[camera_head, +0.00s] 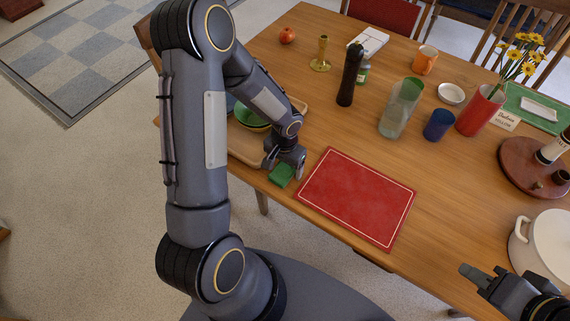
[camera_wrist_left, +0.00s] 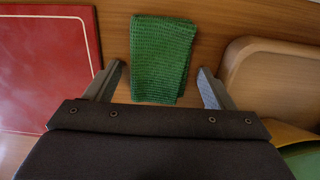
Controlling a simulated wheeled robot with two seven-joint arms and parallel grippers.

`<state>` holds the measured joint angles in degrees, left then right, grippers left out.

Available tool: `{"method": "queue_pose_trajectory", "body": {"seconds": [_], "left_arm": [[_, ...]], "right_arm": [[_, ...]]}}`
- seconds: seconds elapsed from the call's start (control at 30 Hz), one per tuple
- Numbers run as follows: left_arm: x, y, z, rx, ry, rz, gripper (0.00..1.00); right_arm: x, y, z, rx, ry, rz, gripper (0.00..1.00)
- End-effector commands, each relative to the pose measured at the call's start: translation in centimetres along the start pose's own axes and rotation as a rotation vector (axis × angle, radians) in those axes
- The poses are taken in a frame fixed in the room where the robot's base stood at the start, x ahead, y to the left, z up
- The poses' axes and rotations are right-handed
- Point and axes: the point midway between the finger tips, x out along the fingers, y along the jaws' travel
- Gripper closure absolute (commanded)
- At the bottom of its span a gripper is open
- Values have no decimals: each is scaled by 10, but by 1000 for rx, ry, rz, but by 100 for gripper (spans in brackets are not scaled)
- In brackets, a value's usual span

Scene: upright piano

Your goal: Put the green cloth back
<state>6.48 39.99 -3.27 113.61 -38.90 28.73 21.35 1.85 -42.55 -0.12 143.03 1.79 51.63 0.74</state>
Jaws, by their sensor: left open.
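The green cloth (camera_head: 281,176) lies folded on the wooden table near its front edge, between the red placemat and the wooden tray. It also shows in the left wrist view (camera_wrist_left: 163,45) as a textured green rectangle. My left gripper (camera_head: 284,167) is over the cloth. In the left wrist view its two fingers (camera_wrist_left: 161,70) are spread, one on each side of the cloth, and the cloth is not gripped. My right gripper (camera_head: 481,275) is at the lower right, by the white pot, away from the cloth. Whether its jaws are open is unclear.
The red placemat (camera_head: 357,197) lies right of the cloth. A wooden tray (camera_head: 246,151) with a green bowl (camera_head: 249,118) is partly behind my left arm. A pepper mill (camera_head: 349,75), glass vase (camera_head: 399,108), blue cup (camera_head: 438,125) and white pot (camera_head: 550,240) stand farther right.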

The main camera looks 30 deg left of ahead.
Motion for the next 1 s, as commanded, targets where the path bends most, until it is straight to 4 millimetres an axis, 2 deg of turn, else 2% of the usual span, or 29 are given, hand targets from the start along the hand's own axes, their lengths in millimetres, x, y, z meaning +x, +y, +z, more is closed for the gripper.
{"method": "queue_pose_trajectory", "body": {"seconds": [0.17,0.5,0.77,0.87,1.0], "left_arm": [[-29,0,-2,-2,7,-1,23],[-99,0,-1,0,6,-1,23],[-127,0,2,-7,11,4,23],[-149,-1,14,-31,45,23,23],[-195,2,51,-95,141,84,23]], "right_arm": [[-2,-1,-1,0,0,0,68],[-3,-1,-2,0,0,0,68],[-3,-2,-2,0,0,0,68],[-3,-2,-2,0,0,0,68],[-3,-2,-2,0,0,0,68]]}}
